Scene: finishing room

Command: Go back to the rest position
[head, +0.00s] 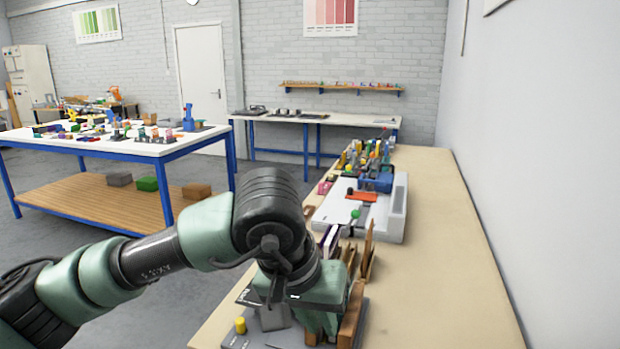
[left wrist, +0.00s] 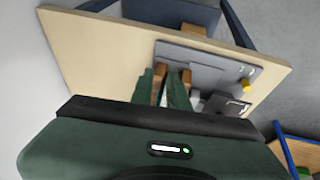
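My left gripper (head: 318,333) points down over the near end of the long bench, close above a grey fixture board (head: 240,342). In the left wrist view, the two green fingers of my left gripper (left wrist: 163,74) stand apart. A brown wooden piece (left wrist: 158,86) shows in the gap beside one finger; contact is hard to tell. Another wooden piece (left wrist: 187,77) is just outside the other finger. A yellow peg (head: 240,325) stands on the board, left of the gripper. My right gripper is in neither view.
Behind the gripper, upright wooden and purple pieces (head: 368,250) stand on the bench (head: 450,270). Beyond them are a white machine (head: 396,215) and many coloured items. The bench's right side is clear up to the wall. A blue-legged table (head: 150,150) with small objects stands at left.

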